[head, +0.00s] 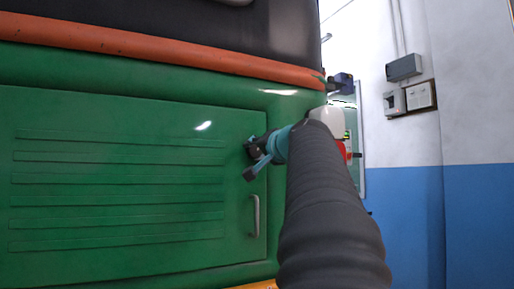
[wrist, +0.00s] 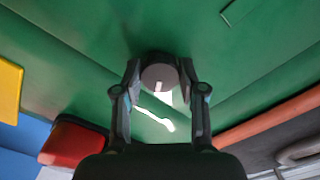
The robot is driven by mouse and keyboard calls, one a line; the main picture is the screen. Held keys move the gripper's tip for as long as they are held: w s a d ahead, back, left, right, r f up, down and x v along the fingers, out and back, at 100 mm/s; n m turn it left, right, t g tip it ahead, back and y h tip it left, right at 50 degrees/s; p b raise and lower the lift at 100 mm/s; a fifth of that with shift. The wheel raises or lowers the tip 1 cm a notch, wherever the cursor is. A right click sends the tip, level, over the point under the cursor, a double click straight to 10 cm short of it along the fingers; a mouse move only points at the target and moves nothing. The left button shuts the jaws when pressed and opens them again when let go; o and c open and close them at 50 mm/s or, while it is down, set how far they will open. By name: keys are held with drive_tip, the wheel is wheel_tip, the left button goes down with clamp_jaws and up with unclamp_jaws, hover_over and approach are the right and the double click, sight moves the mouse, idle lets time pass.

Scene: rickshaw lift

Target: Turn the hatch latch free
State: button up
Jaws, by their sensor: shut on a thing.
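The green hatch (head: 120,180) with raised horizontal ribs fills the left of the head view and looks closed. The hatch latch (wrist: 159,75) is a round grey knob with a small pale mark on its face, seen in the wrist view. My gripper (head: 255,152) is at the hatch's upper right edge. In the wrist view, the two fingers of my gripper (wrist: 160,88) sit on either side of the knob, shut on it. In the head view, the gripper hides the latch.
A pale vertical handle (head: 256,216) is on the hatch below my gripper. An orange band (head: 160,49) runs above the hatch. A red lamp (wrist: 72,140) and a yellow panel (wrist: 10,92) lie left in the wrist view. A blue and white wall stands at right.

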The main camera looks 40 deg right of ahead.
drive_tip(key=m+p, duration=0.2)
drive_tip(key=m, duration=0.4)
drive_tip(key=shift+m, duration=0.3)
idle(0.3)
drive_tip(key=o, duration=1.1)
drive_tip(key=shift+o, duration=0.2)
drive_tip(key=v, duration=1.2)
drive_tip(key=shift+a, duration=0.1)
